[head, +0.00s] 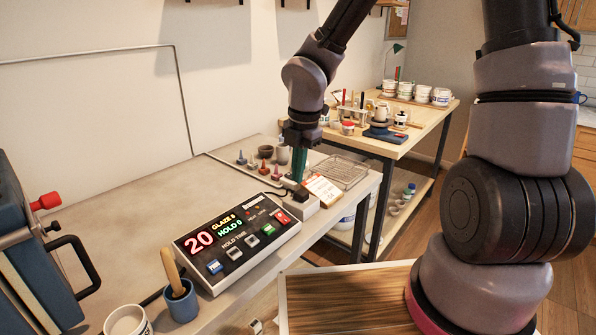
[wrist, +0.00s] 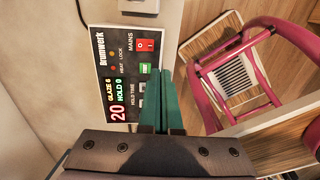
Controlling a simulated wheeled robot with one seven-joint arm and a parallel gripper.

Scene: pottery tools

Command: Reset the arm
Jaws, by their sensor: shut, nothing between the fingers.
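My gripper (head: 297,178) hangs at the back end of the grey table, with its green fingers pointing down. In the wrist view my gripper (wrist: 160,74) is shut, and its fingers hold nothing. The fingertips appear beside the controller box (wrist: 122,50), near its green button. How high the fingertips are above the table is hard to tell.
A white power block (head: 298,204) and a tag card (head: 322,190) lie close by my gripper. Small bottles (head: 265,168) and a wire rack (head: 342,171) stand behind. A blue cup with a wooden tool (head: 181,300) is at the front. The grey table's left middle (head: 130,215) is clear.

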